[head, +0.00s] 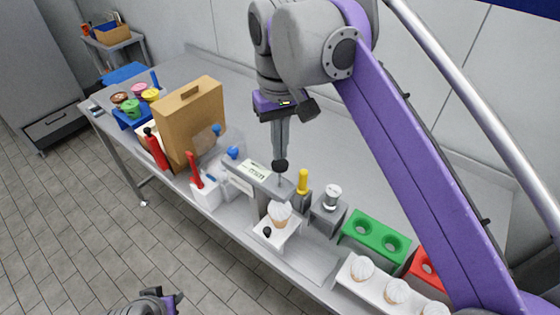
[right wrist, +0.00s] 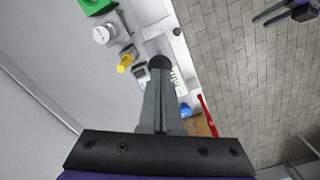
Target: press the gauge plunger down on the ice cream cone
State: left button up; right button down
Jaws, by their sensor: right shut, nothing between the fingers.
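The grey force gauge (head: 262,174) has a small display and a vertical plunger topped by a black ball knob (head: 280,165). An ice cream cone (head: 279,215) stands upright in a white holder under the plunger. My right gripper (head: 280,154) is shut and empty, pointing down with its fingertips right at the top of the knob. In the right wrist view the closed fingers (right wrist: 160,85) end at the black knob (right wrist: 160,62); I cannot tell whether they touch it. My left gripper (head: 162,300) is low at the bottom edge, away from the table; its jaws are unclear.
A yellow-handled tool (head: 302,182) and a grey block with a metal weight (head: 331,198) stand right of the gauge. A green holder (head: 374,237) and a white rack of cones (head: 382,290) lie further right. Red-handled items and a brown box (head: 190,120) stand left.

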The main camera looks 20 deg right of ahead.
aim_at(280, 163)
pick_arm(q)
jog(key=shift+f, duration=0.1)
pick_arm(e)
jog(key=shift+f, duration=0.15)
